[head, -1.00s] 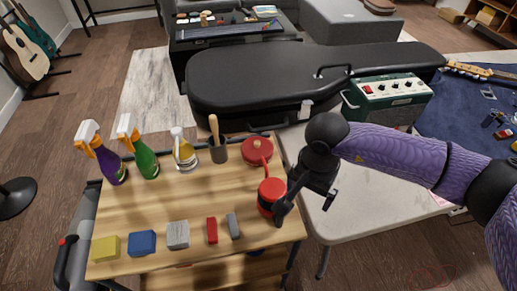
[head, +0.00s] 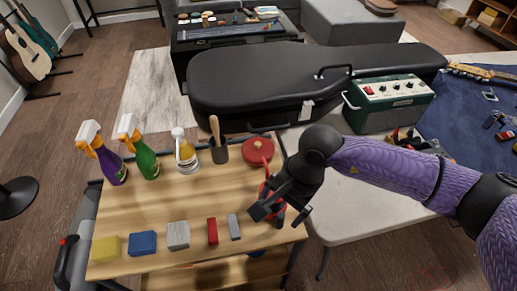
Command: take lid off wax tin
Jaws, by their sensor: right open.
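The wax tin (head: 263,189), a red round tin with dark parts, stands near the right edge of the wooden bench top. My right gripper (head: 281,213) is over it and hides most of it, so only slivers of red show. The gripper's jaws are open, with fingers pointing down around or just in front of the tin; I cannot tell whether they touch it. The lid's state is hidden now. My left gripper is out of view.
A grey block (head: 234,227) and red block (head: 212,231) lie left of the gripper. Spray bottles (head: 144,161) stand farther left. A pale table (head: 345,215) adjoins on the right. The bench middle is clear.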

